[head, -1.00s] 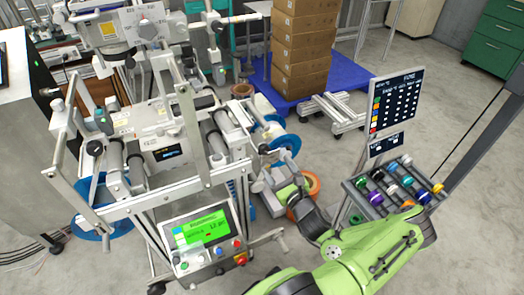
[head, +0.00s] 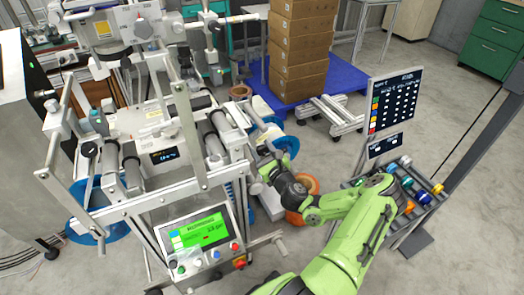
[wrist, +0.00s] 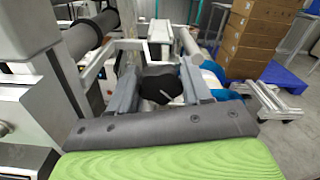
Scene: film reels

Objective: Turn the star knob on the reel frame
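The reel frame (head: 180,195) is a light metal stand with rollers and blue reels. In the wrist view a black knob (wrist: 160,84) with a pale line on it faces me, on the reel frame's side. My gripper (wrist: 157,88) points at it, one grey finger on each side. The fingers are apart, with the knob between them in the picture; whether they touch it I cannot tell. In the head view my gripper (head: 262,170) is at the right side of the reel frame, its fingertips small and partly hidden.
A green-lit control panel (head: 203,240) fronts the frame. An orange reel (head: 303,187) lies beneath my arm. A rack of coloured spools (head: 408,190) and a display board (head: 396,105) stand to the right. Cardboard boxes (head: 300,45) sit on a blue pallet (head: 345,77) behind.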

